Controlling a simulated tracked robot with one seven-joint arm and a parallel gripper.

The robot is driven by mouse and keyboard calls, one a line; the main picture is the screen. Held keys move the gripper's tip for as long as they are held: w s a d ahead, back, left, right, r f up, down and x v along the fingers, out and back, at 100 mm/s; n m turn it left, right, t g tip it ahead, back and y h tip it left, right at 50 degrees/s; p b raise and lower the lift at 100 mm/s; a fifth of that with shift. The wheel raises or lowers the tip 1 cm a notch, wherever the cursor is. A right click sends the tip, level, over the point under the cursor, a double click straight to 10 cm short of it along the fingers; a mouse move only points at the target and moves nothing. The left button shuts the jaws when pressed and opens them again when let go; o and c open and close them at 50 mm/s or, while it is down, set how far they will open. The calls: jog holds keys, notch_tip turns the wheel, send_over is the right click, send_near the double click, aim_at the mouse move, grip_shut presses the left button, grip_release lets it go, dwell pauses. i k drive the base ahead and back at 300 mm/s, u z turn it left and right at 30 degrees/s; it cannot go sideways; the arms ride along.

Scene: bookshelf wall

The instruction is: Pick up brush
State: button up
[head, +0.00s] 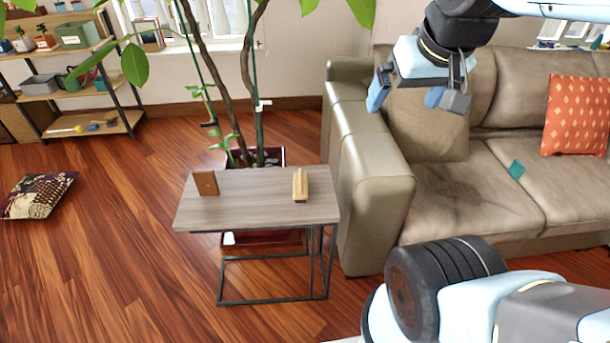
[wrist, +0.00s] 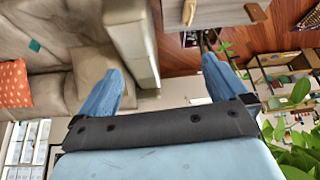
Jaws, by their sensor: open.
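A small tan wooden object that looks like the brush (head: 300,185) lies near the right side of a grey wood-topped side table (head: 250,205). In the wrist view the brush (wrist: 188,12) shows at the top edge, on the table top (wrist: 222,12). My gripper (head: 412,98) is open and empty, raised in front of the sofa, up and right of the table and well apart from the brush. Its two blue fingers stand wide apart in the wrist view (wrist: 160,72).
A brown wooden block (head: 206,183) stands on the table's left part. A potted plant (head: 252,125) rises behind the table. The sofa (head: 365,190) is close on the right. A patterned cushion (head: 38,195) lies on the floor.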

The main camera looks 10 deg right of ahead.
aim_at(300, 178)
jog(key=z, duration=1.25)
jog(key=k, duration=1.1)
jog(key=u, duration=1.15)
jog(key=i, duration=1)
jog(key=z, duration=0.05)
